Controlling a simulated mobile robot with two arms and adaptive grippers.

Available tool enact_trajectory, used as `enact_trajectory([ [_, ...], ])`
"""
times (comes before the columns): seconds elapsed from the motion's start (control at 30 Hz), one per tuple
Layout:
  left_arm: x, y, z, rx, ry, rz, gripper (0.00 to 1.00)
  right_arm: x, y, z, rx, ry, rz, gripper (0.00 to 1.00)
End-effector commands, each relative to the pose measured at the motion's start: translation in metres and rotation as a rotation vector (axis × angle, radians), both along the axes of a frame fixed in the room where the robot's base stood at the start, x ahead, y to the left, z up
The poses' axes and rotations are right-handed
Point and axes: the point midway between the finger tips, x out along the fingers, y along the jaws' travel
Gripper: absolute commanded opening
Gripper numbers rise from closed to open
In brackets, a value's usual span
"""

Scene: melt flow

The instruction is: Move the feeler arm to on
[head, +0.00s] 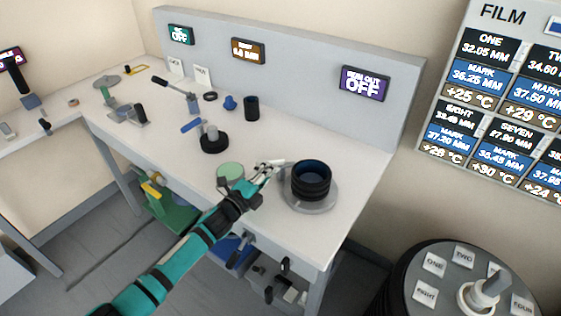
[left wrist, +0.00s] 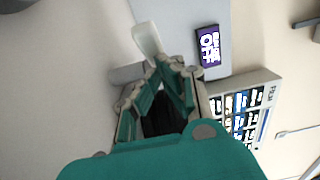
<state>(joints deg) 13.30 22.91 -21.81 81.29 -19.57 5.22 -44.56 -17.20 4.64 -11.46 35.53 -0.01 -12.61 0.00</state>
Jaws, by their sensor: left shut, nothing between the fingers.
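My left gripper (head: 268,170) is shut and empty over the front right of the bench, just left of the black ringed cylinder (head: 311,180) on its round grey plate (head: 311,205). In the left wrist view the fingers (left wrist: 168,66) are closed together at the tips. A pale bar (left wrist: 146,38) stands just beyond them, beside a grey cylinder (left wrist: 126,73); it may be the feeler arm. I cannot tell whether the fingers touch it. In the head view my gripper largely hides that spot. The purple run-out display (head: 363,84) reads OFF. It also shows in the left wrist view (left wrist: 207,45).
A pale green disc (head: 230,171) is close left of my gripper. A black round base with a blue-handled lever (head: 214,143) is farther back. Several small parts stand along the bench. A dark drum (head: 430,268) stands on the right. The bench's front right corner is clear.

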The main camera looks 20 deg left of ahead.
Motion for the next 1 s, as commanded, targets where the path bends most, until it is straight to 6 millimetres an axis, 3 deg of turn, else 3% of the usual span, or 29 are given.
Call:
enact_trajectory([
  [1.0, 0.028, 0.024, 0.000, 0.000, 0.001, 0.001, 0.00, 0.000, 0.000, -0.012, 0.000, 0.000, 0.000, 0.40],
])
